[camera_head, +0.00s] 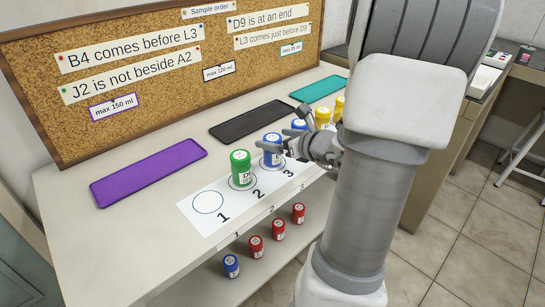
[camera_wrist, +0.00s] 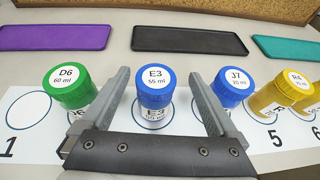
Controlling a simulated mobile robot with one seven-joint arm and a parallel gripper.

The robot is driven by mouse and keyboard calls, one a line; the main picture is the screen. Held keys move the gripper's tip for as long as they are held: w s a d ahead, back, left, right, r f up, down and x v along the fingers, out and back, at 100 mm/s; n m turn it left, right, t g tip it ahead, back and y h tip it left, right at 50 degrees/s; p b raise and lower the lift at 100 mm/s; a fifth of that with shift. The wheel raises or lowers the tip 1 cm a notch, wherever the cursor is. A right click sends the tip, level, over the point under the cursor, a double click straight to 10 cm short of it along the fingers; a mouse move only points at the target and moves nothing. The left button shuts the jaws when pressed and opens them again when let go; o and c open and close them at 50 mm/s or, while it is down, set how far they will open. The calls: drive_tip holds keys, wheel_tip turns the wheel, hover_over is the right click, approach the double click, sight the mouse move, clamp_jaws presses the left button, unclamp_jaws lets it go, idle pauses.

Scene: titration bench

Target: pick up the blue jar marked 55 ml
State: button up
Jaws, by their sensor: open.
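The blue jar E3 marked 55 ml (camera_wrist: 155,83) stands upright on the white numbered strip, in the middle of the wrist view. In the head view this blue jar (camera_head: 272,148) stands just right of the green jar, partly behind my gripper. My gripper (camera_wrist: 158,76) is open and empty, with one finger on each side of the jar and a visible gap at both sides. In the head view my gripper (camera_head: 283,147) is at the jar's right side.
Green jar D6 (camera_wrist: 68,86) and blue jar J7, 30 ml, (camera_wrist: 231,86) stand close outside the fingers. Yellow jars (camera_wrist: 277,96) stand further right. Purple (camera_head: 150,177), black (camera_head: 248,121) and teal (camera_head: 316,88) trays lie behind. Small jars (camera_head: 256,246) stand on a lower shelf.

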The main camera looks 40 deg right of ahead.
drive_tip(key=w, duration=0.1)
drive_tip(key=w+f+b, duration=0.1)
drive_tip(key=w+f, duration=0.1)
drive_tip(key=shift+w+a+f+b, duration=0.15)
drive_tip(key=shift+a+f+b, duration=0.1)
drive_tip(key=shift+b, duration=0.1)
drive_tip(key=shift+w, duration=0.45)
drive_tip(key=c, duration=1.5)
drive_tip(key=shift+r, duration=0.1)
